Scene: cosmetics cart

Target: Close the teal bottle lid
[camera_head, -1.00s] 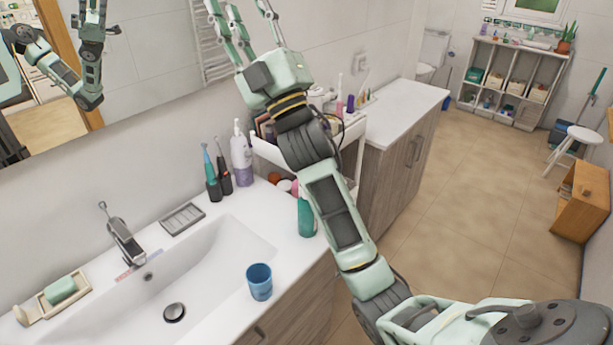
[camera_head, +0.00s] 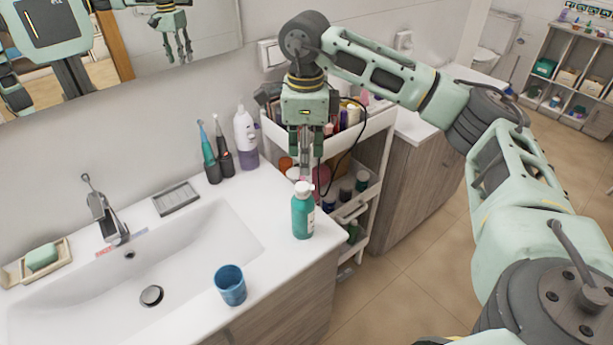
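The teal bottle (camera_head: 303,217) stands upright near the right end of the white sink counter. Its white lid (camera_head: 303,188) shows at the top; whether it is fully closed is not clear. My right gripper (camera_head: 305,172) points straight down just above or slightly behind the lid. Its fingers look close together, but their gap and any contact with the lid cannot be made out. My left gripper is not directly in view.
A blue cup (camera_head: 230,287) stands at the counter's front edge. A purple-white pump bottle (camera_head: 245,139) and two electric toothbrushes (camera_head: 216,157) stand by the wall. A white cart (camera_head: 375,190) with cosmetics is close behind the bottle. The sink basin (camera_head: 190,240) is empty.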

